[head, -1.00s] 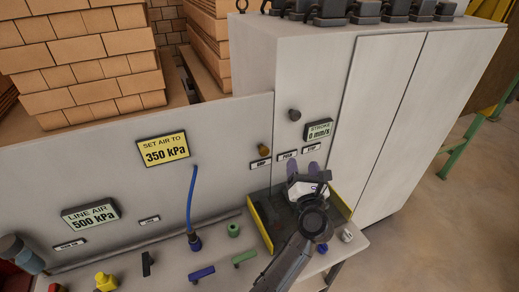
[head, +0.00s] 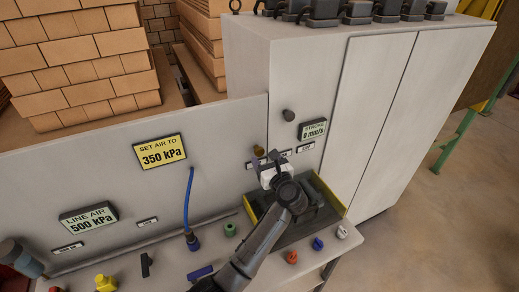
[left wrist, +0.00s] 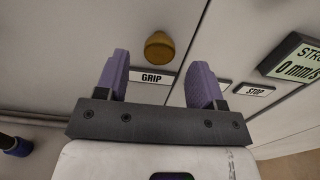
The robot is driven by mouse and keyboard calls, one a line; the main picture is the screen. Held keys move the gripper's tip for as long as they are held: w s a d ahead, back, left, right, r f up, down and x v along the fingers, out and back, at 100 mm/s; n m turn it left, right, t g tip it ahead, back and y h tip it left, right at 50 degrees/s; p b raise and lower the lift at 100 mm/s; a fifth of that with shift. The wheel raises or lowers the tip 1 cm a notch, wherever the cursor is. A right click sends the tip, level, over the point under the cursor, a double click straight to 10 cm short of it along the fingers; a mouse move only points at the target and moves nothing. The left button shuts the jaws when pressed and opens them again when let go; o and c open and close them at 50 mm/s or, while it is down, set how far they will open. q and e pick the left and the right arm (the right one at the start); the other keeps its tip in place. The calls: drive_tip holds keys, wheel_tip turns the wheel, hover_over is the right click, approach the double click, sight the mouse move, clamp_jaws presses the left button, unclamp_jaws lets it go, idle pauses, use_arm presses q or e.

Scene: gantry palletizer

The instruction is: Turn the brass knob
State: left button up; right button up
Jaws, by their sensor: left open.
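The brass knob (head: 259,151) sticks out of the grey panel above a row of small labels. In the left wrist view the knob (left wrist: 159,46) is round and sits above the GRIP label (left wrist: 152,78). My left gripper (head: 267,159) is open just in front of the panel, close to the knob in the head view. In the left wrist view its two purple fingers (left wrist: 159,66) stand apart, with the knob ahead between their tips. The knob appears apart from the fingers. My right gripper is in neither view.
A dark knob (head: 288,116) and the STROKE display (head: 313,130), reading 0 mm/s, are to the upper right. A black and yellow tray (head: 333,194) lies below my arm. Several coloured parts, including a red one (head: 292,257), stand on the bench. A blue hose (head: 190,200) rises at left.

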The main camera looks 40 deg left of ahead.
sight(260, 152)
use_arm(q)
drive_tip(key=shift+x, duration=2.4)
drive_tip(key=shift+c, duration=0.3)
drive_tip(key=c, duration=0.8)
drive_tip(key=shift+p, duration=0.3)
drive_tip(key=shift+c, duration=0.2)
